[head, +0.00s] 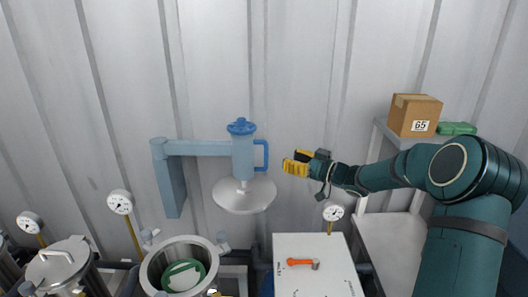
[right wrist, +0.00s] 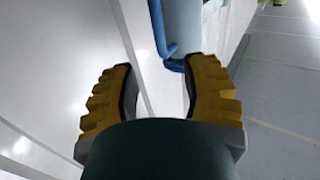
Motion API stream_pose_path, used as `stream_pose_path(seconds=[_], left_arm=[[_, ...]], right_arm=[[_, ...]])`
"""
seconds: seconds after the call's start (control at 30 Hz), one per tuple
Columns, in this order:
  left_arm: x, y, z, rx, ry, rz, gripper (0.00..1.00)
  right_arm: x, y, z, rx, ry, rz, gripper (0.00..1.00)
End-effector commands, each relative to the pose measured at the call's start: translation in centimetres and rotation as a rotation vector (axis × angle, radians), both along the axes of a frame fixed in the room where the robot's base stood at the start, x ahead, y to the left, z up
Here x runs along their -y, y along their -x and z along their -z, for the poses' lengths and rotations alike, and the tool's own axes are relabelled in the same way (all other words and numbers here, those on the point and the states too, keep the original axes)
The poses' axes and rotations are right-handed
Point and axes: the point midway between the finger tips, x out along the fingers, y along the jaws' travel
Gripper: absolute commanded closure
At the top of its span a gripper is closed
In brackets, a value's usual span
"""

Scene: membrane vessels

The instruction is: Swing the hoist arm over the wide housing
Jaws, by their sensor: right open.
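The blue hoist arm (head: 205,148) reaches right from its post on the wall side and ends in an upright blue cylinder (head: 243,158) with a loop handle (head: 262,155) on its right. A pale round lid (head: 244,194) hangs below the cylinder. The wide housing (head: 150,270) is an open metal vessel below and left of the lid, with a green and white inside. My right gripper (head: 297,163) is open and empty, a little right of the handle. In the right wrist view the blue handle (right wrist: 160,30) shows ahead of the spread fingers (right wrist: 160,80). My left gripper is not in view.
A lidded metal vessel (head: 65,262) is at left. Gauges (head: 120,202) rise nearby. A shelf at right holds a cardboard box (head: 414,115) and a green item (head: 457,128).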

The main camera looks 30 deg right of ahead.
Motion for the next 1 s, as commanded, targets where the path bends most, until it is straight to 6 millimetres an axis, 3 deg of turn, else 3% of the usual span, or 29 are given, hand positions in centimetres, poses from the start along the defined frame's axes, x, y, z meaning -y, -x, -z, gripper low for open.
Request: stream_pose_path(seconds=[0.3, 0.5, 0.97, 1.0], left_arm=[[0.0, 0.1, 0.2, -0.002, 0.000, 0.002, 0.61], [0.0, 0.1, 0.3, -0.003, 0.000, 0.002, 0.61], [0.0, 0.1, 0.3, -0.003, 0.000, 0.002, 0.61], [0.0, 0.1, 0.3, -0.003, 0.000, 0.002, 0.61]], right_arm=[[-3.1, -5.5, 0.1, 0.000, -0.001, -0.002, 0.54], [-4.4, -7.8, 0.1, 0.000, -0.001, -0.001, 0.54], [-4.9, -8.8, 0.0, 0.000, -0.001, 0.001, 0.54], [-4.9, -8.8, 0.0, 0.000, -0.001, 0.001, 0.62]])
